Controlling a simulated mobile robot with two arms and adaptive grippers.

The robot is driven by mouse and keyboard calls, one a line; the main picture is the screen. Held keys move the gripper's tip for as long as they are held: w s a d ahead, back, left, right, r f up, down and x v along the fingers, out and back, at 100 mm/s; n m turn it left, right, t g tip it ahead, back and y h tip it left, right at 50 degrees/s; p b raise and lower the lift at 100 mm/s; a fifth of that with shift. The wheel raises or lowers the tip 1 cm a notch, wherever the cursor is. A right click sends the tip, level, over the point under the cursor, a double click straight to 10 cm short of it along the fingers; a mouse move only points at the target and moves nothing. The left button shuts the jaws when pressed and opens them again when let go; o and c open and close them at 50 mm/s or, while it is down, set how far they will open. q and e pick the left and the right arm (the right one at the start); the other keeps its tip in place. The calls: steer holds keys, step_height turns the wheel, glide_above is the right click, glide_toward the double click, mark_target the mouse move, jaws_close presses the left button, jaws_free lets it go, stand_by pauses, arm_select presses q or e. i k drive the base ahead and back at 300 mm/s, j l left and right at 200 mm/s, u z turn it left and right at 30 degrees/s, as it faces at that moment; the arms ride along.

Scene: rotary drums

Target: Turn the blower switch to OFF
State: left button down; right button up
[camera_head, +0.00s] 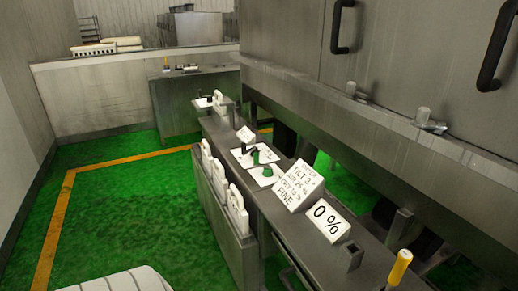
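A long grey metal console runs down the middle of the head view. White plates on its top carry a green knob (266,171) and, just behind it, another green and dark control (255,156). Farther back, a dark lever-like control (243,147) stands on the same area. I cannot read labels on these controls, so I cannot tell which is the blower switch or how it is set. Neither of my grippers is in view.
A yellow-handled tool (398,267) is at the near right. Large steel cabinets (390,60) line the right. Green floor (140,215) with an orange line is open at left.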

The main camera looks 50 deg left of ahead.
mark_target(268, 173)
steer(key=u, duration=1.6)
steer(key=i+j, duration=0.15)
